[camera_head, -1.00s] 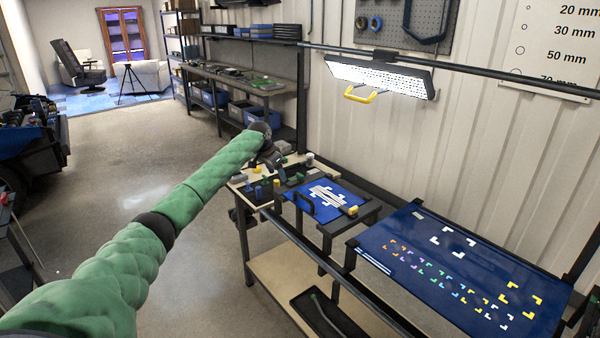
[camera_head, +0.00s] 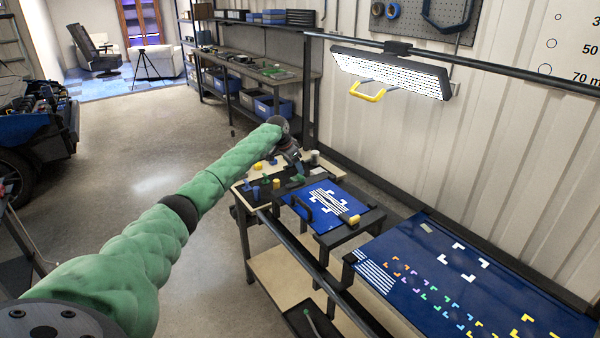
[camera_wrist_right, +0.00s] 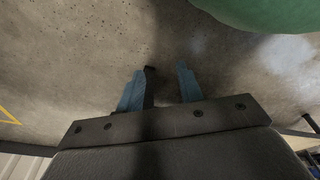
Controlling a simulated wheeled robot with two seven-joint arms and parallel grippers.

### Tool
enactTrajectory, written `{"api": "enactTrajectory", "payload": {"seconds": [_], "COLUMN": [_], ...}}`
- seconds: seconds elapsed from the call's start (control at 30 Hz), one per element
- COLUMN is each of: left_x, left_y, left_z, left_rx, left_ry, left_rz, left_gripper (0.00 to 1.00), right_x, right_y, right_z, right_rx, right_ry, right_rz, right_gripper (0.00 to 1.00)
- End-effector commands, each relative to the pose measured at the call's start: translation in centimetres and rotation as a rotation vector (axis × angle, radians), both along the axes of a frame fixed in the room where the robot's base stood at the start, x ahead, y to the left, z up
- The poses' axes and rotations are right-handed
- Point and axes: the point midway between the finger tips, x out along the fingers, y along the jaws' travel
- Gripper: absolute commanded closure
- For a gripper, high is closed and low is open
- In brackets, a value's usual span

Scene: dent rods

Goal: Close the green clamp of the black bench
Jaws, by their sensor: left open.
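The black bench (camera_head: 263,197) stands on the worktable in the head view, with small blue, yellow and green parts on it. A small green piece (camera_head: 297,179), which looks like the green clamp, is at its right end, just below my left gripper. At this size I cannot tell how far it is closed. My left gripper (camera_head: 298,166) is open at the end of the green-sleeved arm, above the bench's back right part. Whether it touches the green piece is unclear. My right gripper (camera_wrist_right: 165,82) shows in the right wrist view with its blue fingers apart and empty over the concrete floor.
A blue mat with white shapes (camera_head: 318,194) lies on a black stand right of the bench, with a black handle and yellow knob near it. A blue board with coloured corner marks (camera_head: 410,255) is at the right. A lamp (camera_head: 390,72) hangs above. Open floor lies left.

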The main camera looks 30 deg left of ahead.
Motion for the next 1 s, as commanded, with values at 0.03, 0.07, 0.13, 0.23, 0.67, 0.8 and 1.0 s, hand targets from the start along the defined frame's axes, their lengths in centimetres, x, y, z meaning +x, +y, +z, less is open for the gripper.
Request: {"api": "enactTrajectory", "payload": {"seconds": [0.03, 0.07, 0.13, 0.23, 0.67, 0.8, 1.0], "left_x": [0.3, 0.4, 0.7, 1.1, 1.9, 1.9, 1.9], "left_y": [-0.3, -0.4, -0.5, -0.7, -0.9, -0.9, -0.9], "left_z": [-0.4, -0.8, -1.7, -2.7, -5.0, -5.0, -5.0], "left_rx": [-0.002, -0.002, -0.002, -0.001, -0.001, -0.001, -0.001], "left_ry": [0.003, 0.003, 0.003, 0.002, 0.0, 0.0, 0.0], "left_rz": [-0.001, 0.0, 0.0, -0.001, 0.0, 0.0, 0.0], "left_gripper": [0.38, 0.38, 0.38, 0.38, 0.38, 0.4, 0.79], "right_x": [-0.2, -0.4, -0.8, -1.4, -3.2, -3.1, -3.0], "right_y": [-0.3, -0.4, -0.8, -1.1, -1.6, -1.6, -1.7], "right_z": [-0.1, -0.4, -0.9, -1.5, -2.4, -2.4, -2.4], "right_rx": [-0.003, -0.004, -0.005, -0.007, -0.01, -0.01, -0.011], "right_ry": [-0.003, -0.004, -0.008, -0.014, -0.004, -0.005, -0.006], "right_rz": [0.001, 0.002, 0.004, 0.006, 0.007, 0.007, 0.007], "right_gripper": [0.64, 0.64, 0.64, 0.64, 0.64, 0.64, 0.64]}}
